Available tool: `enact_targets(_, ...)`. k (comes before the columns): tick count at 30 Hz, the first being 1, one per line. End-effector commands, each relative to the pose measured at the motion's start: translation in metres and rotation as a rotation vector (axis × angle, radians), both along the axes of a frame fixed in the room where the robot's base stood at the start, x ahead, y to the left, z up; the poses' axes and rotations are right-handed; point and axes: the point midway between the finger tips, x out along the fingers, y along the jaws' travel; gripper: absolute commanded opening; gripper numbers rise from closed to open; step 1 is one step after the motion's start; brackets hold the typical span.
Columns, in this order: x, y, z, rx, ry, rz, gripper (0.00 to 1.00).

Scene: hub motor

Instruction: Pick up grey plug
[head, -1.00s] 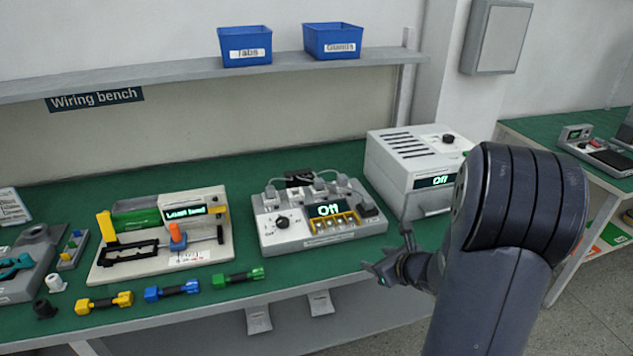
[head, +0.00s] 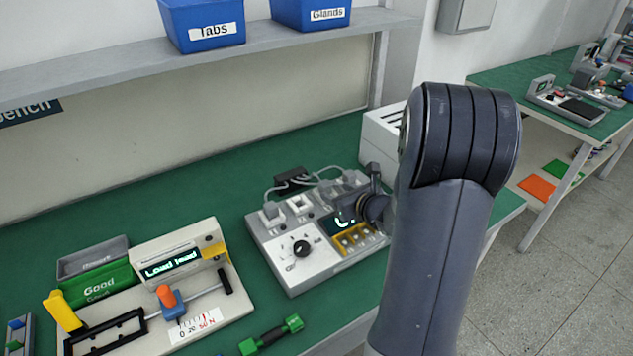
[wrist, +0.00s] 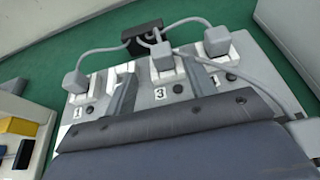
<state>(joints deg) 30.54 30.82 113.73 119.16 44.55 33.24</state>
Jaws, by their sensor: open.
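Several grey plugs stand in a row of numbered sockets on the light grey test unit (head: 290,270). In the wrist view, one grey plug (wrist: 75,83) is at socket 1 on the left, another grey plug (wrist: 163,64) is at socket 3, and a third grey plug (wrist: 217,42) is further right. Socket 2 looks empty and is partly hidden by a finger. My gripper (wrist: 158,82) is open, its fingers on either side of the socket 3 plug in the picture; contact cannot be told. In the head view, my gripper (head: 374,192) is over the unit's right part, hiding plugs there.
A black cable block (head: 291,180) sits behind the unit, with grey cables looping to the plugs. A white box (head: 382,135) stands to the right behind my arm. The load stand (head: 205,290) is at left, and a green part (head: 270,337) lies in front.

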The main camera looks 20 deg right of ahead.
Motion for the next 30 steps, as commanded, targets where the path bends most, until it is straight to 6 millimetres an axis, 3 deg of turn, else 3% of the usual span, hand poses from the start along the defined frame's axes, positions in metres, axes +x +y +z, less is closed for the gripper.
enact_targets(6, 0.031, 0.007, -0.013, 0.000, 0.001, 0.003, 0.53)
enact_targets(14, 0.049, 0.010, -0.018, 0.001, 0.001, 0.002, 0.53)
enact_targets(22, 0.084, 0.014, -0.025, 0.000, 0.001, 0.003, 0.53)
enact_targets(30, 0.095, 0.015, -0.031, -0.001, 0.001, 0.000, 0.53)
